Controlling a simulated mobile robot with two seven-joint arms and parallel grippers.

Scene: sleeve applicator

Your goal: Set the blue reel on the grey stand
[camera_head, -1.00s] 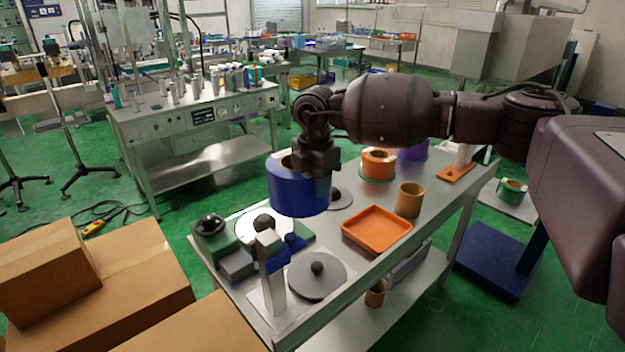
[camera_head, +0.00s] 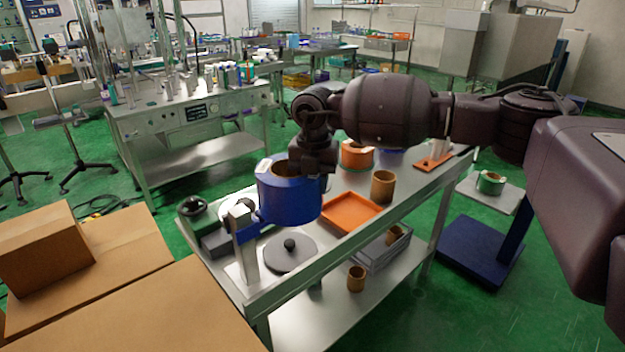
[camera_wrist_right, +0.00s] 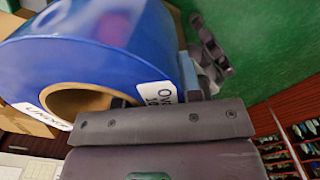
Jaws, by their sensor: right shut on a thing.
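The blue reel (camera_head: 289,195) hangs above the metal table, its core hole facing up. My right gripper (camera_head: 313,163) is shut on its rim on the right side. In the right wrist view the blue reel (camera_wrist_right: 110,45) fills the upper left, with its brown core and white labels showing. My left gripper is not in view.
A white post with a blue arm (camera_head: 246,252) stands close to the reel's left side. An orange tray (camera_head: 345,212), a brown core (camera_head: 382,186) and an orange reel (camera_head: 356,154) are to the right. Cardboard boxes (camera_head: 95,280) lie at the front left.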

